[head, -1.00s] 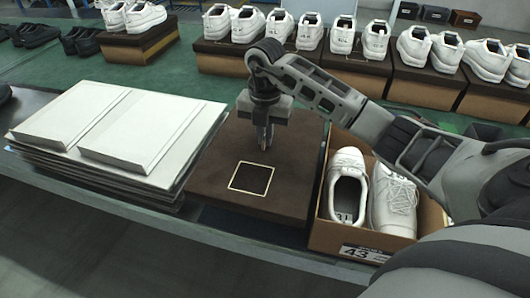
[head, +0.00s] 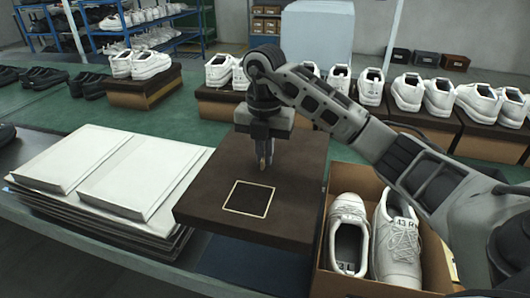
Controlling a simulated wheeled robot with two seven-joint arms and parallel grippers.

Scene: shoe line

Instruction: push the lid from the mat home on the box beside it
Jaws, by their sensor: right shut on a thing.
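The lid (head: 205,203) is a flat dark brown slab with a pale square outline on top. My right gripper (head: 264,163) points down and is shut on the lid near its middle. The lid appears level and held above the dark mat (head: 245,263), which shows under its front edge. The open brown box (head: 332,284) stands just right of the lid. A pair of white shoes (head: 397,240) lies in it, and its top is uncovered. The fingertips' grip point on the lid is small and hard to make out. My left gripper is not in view.
A stack of white sheets (head: 85,165) lies close to the lid's left. Behind, a green surface (head: 50,115) carries brown boxes with white shoes on top (head: 145,88) and some dark shoes. My right forearm passes over the box's back right corner.

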